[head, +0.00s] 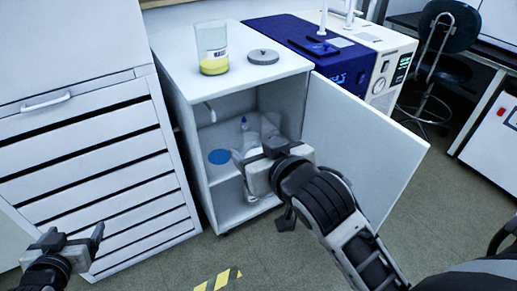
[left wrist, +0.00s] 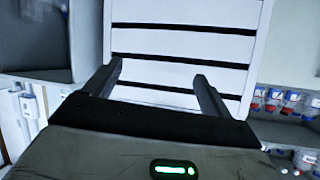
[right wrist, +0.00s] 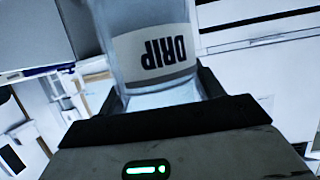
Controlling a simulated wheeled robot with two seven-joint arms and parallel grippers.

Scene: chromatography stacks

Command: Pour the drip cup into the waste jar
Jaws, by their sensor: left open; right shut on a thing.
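The drip cup (right wrist: 155,50) is a clear vessel with a white DRIP label, which reads upside down in the right wrist view. My right gripper (head: 254,162) is shut on it at the opening of the white cabinet; in the head view the gripper partly hides the cup. I cannot tell how much liquid it holds. A clear jar with yellow liquid (head: 213,62), seemingly the waste jar, stands upright and uncapped on the cabinet top, above and left of my right gripper. Its label is too small to read. My left gripper (head: 68,243) is open and empty before the drawers; it also shows in the left wrist view (left wrist: 158,88).
A grey lid (head: 262,57) lies right of the jar. The cabinet door (head: 360,125) stands open to the right of my right gripper. Inside are a blue disc (head: 219,156) and a blue-capped item (head: 244,122). A blue and white instrument (head: 335,50) stands behind.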

